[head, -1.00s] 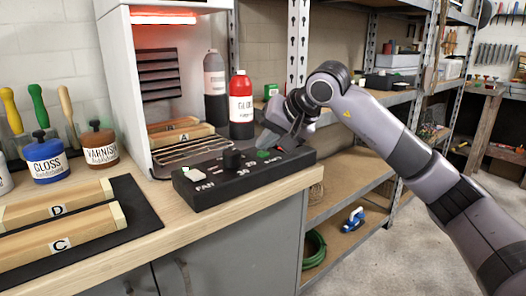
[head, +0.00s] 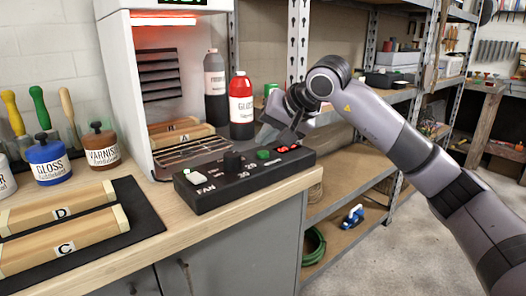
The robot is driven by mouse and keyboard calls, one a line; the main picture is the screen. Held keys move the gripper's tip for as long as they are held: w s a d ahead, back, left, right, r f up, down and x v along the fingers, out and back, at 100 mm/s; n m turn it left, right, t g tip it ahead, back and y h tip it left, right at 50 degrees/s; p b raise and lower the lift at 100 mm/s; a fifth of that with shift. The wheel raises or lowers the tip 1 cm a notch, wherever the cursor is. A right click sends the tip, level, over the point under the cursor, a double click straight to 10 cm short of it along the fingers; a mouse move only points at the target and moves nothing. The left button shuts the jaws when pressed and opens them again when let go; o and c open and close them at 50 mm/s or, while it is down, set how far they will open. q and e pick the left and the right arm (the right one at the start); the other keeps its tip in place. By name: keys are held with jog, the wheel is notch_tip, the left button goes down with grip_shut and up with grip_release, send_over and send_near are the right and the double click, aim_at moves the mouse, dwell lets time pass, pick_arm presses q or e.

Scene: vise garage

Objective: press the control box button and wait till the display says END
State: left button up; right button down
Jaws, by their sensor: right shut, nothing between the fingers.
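The black control box (head: 245,178) lies on the wooden bench in front of the drying booth. It carries a white switch by the word FAN, a black knob (head: 232,161), a green button (head: 263,155) and small red parts at its right end. My right gripper (head: 268,136) is shut and empty, just above and behind the green button, apart from it. A black display (head: 168,2) with green characters is cut off by the top edge, so its text cannot be read. My left gripper is out of view.
The booth (head: 115,60) glows red inside and holds a wooden block marked A on a rack. A red bottle (head: 241,105) and a grey bottle stand beside it. Blocks D and C lie on a black mat (head: 140,222) at left, before paint jars.

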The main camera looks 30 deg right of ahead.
aim_at(267, 153)
jog(key=shift+r+p, duration=2.5)
jog(key=shift+r, duration=0.1)
jog(key=shift+f, duration=0.1)
